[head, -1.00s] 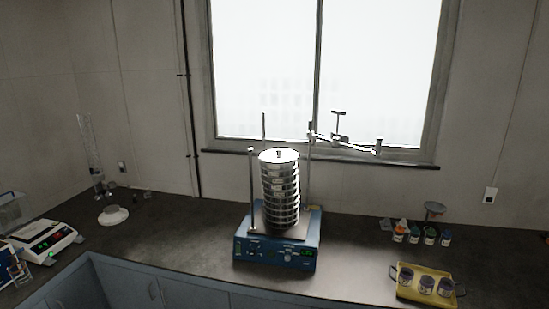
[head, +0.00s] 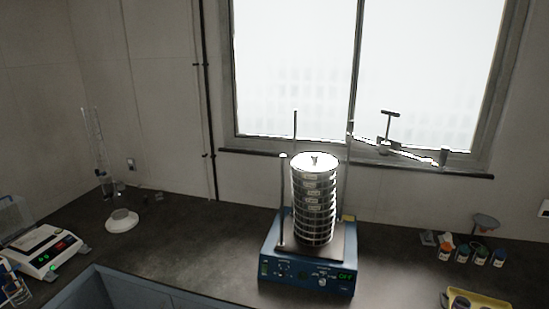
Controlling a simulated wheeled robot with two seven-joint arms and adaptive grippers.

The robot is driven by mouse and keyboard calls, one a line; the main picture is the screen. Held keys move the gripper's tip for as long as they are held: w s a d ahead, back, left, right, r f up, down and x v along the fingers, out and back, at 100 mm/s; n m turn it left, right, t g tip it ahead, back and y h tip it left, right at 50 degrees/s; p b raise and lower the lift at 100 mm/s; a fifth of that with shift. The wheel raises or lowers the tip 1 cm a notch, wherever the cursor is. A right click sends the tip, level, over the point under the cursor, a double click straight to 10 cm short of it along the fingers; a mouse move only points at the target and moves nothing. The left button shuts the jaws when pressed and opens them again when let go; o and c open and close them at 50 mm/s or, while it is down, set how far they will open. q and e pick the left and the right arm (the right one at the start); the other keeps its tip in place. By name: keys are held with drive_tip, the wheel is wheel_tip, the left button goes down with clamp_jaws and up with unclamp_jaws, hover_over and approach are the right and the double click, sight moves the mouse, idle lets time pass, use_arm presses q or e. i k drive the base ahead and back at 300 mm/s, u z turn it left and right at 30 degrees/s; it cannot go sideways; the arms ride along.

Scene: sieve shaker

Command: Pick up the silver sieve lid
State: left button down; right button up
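The silver sieve lid (head: 314,161) is a round, bright disc with a small knob on top. It lies on a tall stack of silver sieves (head: 314,205). The stack stands upright on a blue sieve shaker (head: 307,272) with a lit green display, between upright metal rods (head: 282,200). A clamp arm (head: 400,152) with a T-handle is swung out to the right of the stack, clear of the lid. Neither of my grippers shows in the head view.
A balance (head: 45,248) and a white round base with tall glassware (head: 121,220) stand on the left. Several small jars (head: 462,253) and a yellow tray (head: 478,299) are at the right. The dark counter (head: 190,240) left of the shaker is mostly clear.

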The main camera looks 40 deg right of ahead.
sight(310, 162)
drive_tip(key=i, duration=0.85)
drive_tip(key=z, duration=0.7)
drive_tip(key=i, duration=0.75)
drive_tip(key=z, duration=0.55)
